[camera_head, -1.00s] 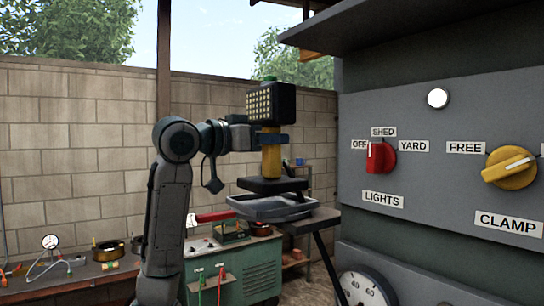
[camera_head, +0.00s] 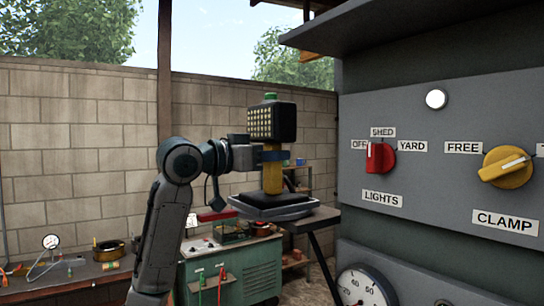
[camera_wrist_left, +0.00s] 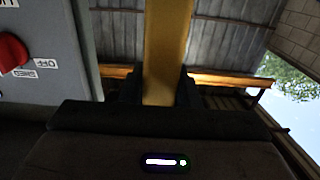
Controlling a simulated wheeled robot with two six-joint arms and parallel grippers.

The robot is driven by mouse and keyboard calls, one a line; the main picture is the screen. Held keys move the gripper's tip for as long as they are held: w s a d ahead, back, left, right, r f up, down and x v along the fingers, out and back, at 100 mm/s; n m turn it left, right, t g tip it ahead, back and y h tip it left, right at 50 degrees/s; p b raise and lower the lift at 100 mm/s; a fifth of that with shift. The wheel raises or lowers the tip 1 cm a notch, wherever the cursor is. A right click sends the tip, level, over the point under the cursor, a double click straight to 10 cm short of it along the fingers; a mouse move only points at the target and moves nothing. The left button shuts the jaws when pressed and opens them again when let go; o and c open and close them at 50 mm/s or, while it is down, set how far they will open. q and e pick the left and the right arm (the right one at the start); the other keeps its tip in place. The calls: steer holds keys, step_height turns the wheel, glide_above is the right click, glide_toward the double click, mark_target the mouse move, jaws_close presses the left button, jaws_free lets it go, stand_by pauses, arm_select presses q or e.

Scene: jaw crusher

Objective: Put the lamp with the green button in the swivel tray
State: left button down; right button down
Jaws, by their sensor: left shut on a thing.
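The lamp (camera_head: 272,121) has a black head with a grid of small lights, a green button (camera_head: 270,96) on top, a yellow handle and a black base (camera_head: 271,200). My left gripper (camera_head: 273,155) is shut around the upper part of the yellow handle. The handle also shows between the fingers in the left wrist view (camera_wrist_left: 165,50). The lamp is upright, its base low within the rim of the grey swivel tray (camera_head: 285,213). I cannot tell whether the base touches the tray floor. My right gripper is out of view.
A grey control panel (camera_head: 440,110) with a red lights knob (camera_head: 380,158) and a yellow clamp knob (camera_head: 507,167) stands close on the right. A green cabinet (camera_head: 237,268) is below the tray. A bench (camera_head: 75,285) is at the left.

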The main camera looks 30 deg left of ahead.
arm_select(q)
steer(key=shift+d+f, duration=0.3)
steer(key=shift+f, duration=0.1)
steer(key=c, duration=1.1)
jaws_free()
steer(key=shift+s+d+f, duration=0.1)
steer(key=shift+d, duration=0.15)
steer(key=shift+r, duration=0.3)
steer(key=shift+s+a, duration=0.15)
steer(key=shift+a, duration=0.2)
steer(key=s+a+b, duration=0.3)
steer(key=s+b, duration=0.1)
steer(key=shift+f, duration=0.3)
steer(key=b+v, duration=0.1)
steer(key=v, duration=0.1)
steer(key=b+v, duration=0.1)
steer(key=v, duration=0.1)
steer(key=r+b+v, duration=0.1)
steer(key=v, duration=0.2)
steer(key=shift+d, duration=0.25)
